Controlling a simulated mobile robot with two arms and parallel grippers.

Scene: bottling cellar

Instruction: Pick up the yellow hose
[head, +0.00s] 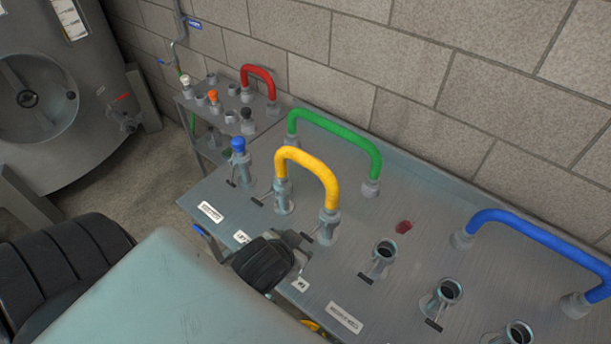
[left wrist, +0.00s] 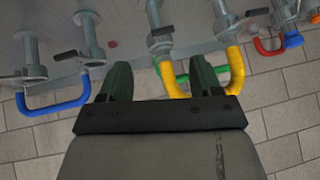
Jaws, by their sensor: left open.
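The yellow hose (head: 312,168) is an upside-down U. Its two ends sit on upright metal fittings on the steel panel. In the left wrist view the yellow hose (left wrist: 193,105) shows upside down, beyond the fingers. My left gripper (head: 283,250) is at the near side of the panel, low in front of the hose and apart from it in the head view. The wrist view shows my left gripper (left wrist: 160,68) open, its two dark green fingers spread with nothing held. The right finger covers part of the hose. My right gripper is in neither view.
A green hose (head: 335,133) stands behind the yellow one, a blue hose (head: 530,234) to the right, a red hose (head: 258,78) at the back left. Several open ports, one here (head: 385,255), line the panel's front. A blue-capped fitting (head: 238,146) stands left. A block wall (head: 420,70) closes the back.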

